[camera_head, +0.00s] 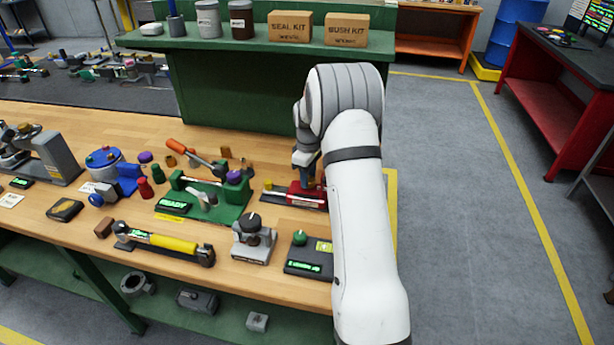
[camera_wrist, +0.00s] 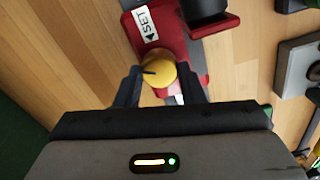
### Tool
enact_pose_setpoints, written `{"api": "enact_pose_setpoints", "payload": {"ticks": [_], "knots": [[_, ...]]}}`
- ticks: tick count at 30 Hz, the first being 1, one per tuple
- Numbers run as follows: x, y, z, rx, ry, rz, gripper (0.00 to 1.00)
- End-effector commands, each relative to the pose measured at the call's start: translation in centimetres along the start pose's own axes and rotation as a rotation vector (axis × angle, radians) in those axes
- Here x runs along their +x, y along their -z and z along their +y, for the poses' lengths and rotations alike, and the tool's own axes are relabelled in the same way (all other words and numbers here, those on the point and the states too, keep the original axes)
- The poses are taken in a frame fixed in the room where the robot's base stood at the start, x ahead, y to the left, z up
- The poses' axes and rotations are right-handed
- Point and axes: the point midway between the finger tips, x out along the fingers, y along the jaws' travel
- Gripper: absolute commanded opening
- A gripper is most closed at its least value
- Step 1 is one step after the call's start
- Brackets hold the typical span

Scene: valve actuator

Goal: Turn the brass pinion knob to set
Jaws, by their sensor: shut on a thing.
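The brass pinion knob (camera_wrist: 158,70) shows in the wrist view as a yellow round knob with a dark pointer mark on its left side. It sits on a red actuator body (camera_wrist: 170,38), which bears a white SET label (camera_wrist: 146,24) with an arrow just above the knob. My gripper (camera_wrist: 160,82) has its two dark fingers on either side of the knob, shut on it. In the head view the red actuator (camera_head: 304,196) stands at the bench's right end. There my arm hides the knob and much of my gripper.
A grey valve fixture (camera_head: 254,238) and a dark box with a green knob (camera_head: 300,238) stand in front of the actuator. A green fixture (camera_head: 205,200) is to its left. A green shelf (camera_head: 250,42) rises behind. The wooden bench (camera_head: 60,105) holds several other items.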

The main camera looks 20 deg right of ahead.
Motion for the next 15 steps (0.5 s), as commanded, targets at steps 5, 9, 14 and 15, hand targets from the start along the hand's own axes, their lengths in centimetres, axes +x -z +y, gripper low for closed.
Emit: {"api": "enact_pose_setpoints", "payload": {"ticks": [5, 9, 14, 15], "knots": [[0.03, 0.04, 0.18, 0.086, -0.004, 0.003, 0.13], [0.05, 0.04, 0.25, 0.192, -0.006, 0.005, 0.13], [-0.01, 0.03, 0.29, 0.341, -0.006, 0.005, 0.13], [-0.02, 0.03, 0.3, 0.379, -0.006, 0.005, 0.13]]}}
